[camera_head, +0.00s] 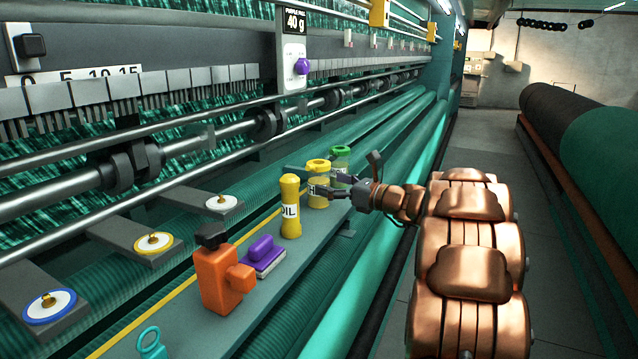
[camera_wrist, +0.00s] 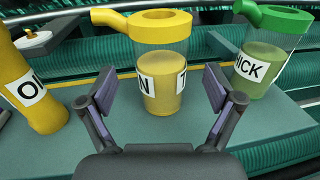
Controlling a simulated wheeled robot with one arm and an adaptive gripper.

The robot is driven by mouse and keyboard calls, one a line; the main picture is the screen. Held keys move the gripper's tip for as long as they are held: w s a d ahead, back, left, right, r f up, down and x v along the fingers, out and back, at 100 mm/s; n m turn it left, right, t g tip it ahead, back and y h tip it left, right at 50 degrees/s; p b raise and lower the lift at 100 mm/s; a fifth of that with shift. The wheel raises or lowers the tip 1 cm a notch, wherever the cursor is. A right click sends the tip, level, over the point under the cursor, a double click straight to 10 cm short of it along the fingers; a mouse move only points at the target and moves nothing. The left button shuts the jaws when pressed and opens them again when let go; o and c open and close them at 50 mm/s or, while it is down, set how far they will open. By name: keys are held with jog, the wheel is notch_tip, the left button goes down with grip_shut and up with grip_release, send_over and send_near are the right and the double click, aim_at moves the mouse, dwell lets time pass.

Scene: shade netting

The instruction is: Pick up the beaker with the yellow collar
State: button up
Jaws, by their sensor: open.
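The beaker with the yellow collar (camera_head: 318,169) stands upright on the grey shelf, with yellowish contents and a white label with partly hidden black letters. In the wrist view this beaker (camera_wrist: 162,62) is centred ahead, between the two fingers. My gripper (camera_wrist: 160,92) is open, one finger to each side of the beaker's lower body, with visible gaps on both sides. In the head view my gripper (camera_head: 314,181) reaches in from the right at the beaker, and a finger covers part of its body.
A green-collared beaker (camera_wrist: 265,58) stands close on the right, and a yellow OIL bottle (camera_head: 290,208) on the left. Machine bars (camera_head: 200,145) run behind.

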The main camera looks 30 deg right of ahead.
aim_at(328, 182)
jog(key=shift+p+x, duration=0.5)
jog(key=shift+x, duration=1.55)
jog(key=shift+d+f, duration=0.1)
jog(key=shift+f, duration=0.05)
jog(key=c, duration=1.3)
jog(key=shift+c, duration=0.8)
jog(key=shift+r, duration=0.2)
